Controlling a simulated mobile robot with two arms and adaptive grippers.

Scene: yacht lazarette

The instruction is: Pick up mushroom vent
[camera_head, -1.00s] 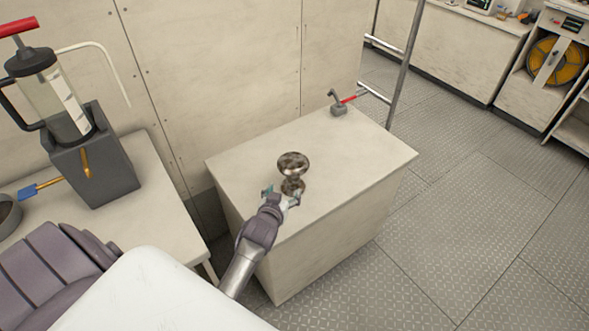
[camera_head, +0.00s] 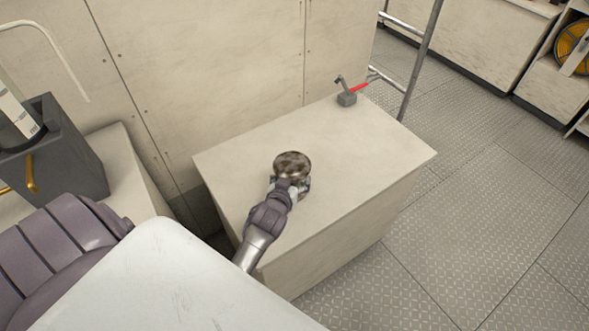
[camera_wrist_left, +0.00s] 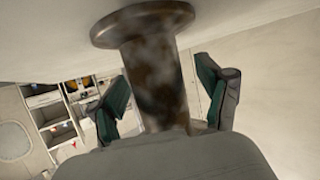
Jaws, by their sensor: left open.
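The mushroom vent (camera_head: 292,164) is a mottled brown metal piece with a round cap, standing upright on the pale bench top (camera_head: 345,160). My left gripper (camera_head: 290,187) is at the vent's near side, below the cap, and partly hides its lower part. In the left wrist view, the vent's stem (camera_wrist_left: 153,75) and a wide round flange fill the middle. The open fingers of my left gripper (camera_wrist_left: 165,88) are on both sides of the stem, with gaps visible. My right gripper is not in view.
A small grey block with a red-handled tool (camera_head: 348,97) sits at the bench's far corner. A metal rail (camera_head: 421,60) stands behind it. A dark grey box (camera_head: 58,150) is on a surface at left. Bench space right of the vent is clear.

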